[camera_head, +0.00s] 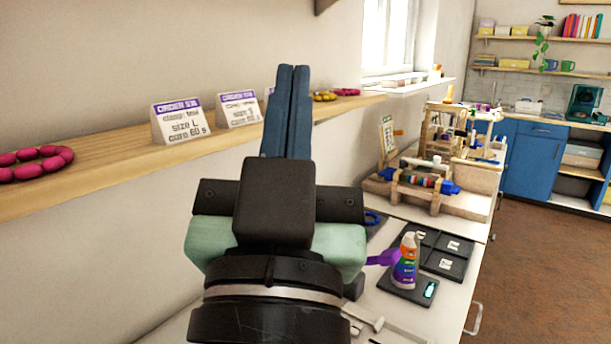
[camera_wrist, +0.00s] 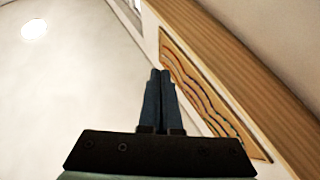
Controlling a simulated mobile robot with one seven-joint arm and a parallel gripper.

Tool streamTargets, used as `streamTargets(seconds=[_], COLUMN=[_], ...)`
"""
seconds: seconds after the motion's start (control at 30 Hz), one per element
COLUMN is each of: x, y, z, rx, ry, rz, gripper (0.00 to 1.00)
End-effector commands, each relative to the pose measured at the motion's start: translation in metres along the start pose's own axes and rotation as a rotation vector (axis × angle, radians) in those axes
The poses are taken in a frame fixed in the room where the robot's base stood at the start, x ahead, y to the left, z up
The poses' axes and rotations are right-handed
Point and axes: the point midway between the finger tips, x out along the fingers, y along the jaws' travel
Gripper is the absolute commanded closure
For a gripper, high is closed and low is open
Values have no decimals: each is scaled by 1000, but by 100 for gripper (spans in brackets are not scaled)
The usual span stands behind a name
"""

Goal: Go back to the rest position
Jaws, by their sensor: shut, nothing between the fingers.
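My gripper (camera_head: 287,112) is in the middle of the head view, raised in front of the wooden wall shelf, with its two long blue fingers pointing up. The fingers lie together with nothing between them. In the wrist view my gripper (camera_wrist: 160,88) also shows its fingers side by side and empty. Behind them there is a pale wall and a slanting wooden edge. The fingers hide part of the shelf and part of an order card.
The wall shelf (camera_head: 110,160) holds pink beads (camera_head: 35,162) and several order cards (camera_head: 180,118). Below right, the white bench carries a bottle (camera_head: 406,262), black trays (camera_head: 440,250) and a wooden bead fixture (camera_head: 440,190). Blue cabinets (camera_head: 533,165) stand farther back. Open floor lies at right.

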Motion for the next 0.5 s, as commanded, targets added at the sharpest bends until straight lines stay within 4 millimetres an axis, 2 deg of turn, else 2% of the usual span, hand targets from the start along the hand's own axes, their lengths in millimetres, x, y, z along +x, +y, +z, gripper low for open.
streamTargets(seconds=[0.03, 0.1, 0.13, 0.2, 0.5], x=[5, 5, 14, 28, 66], y=[5, 10, 7, 5, 0], z=[-35, -78, -90, -104, -157], rx=[-18, -45, -46, -44, -42], ry=[98, 225, 222, 208, 202], rz=[-16, -39, -44, -44, -46], gripper=[100, 100, 100, 100, 100])
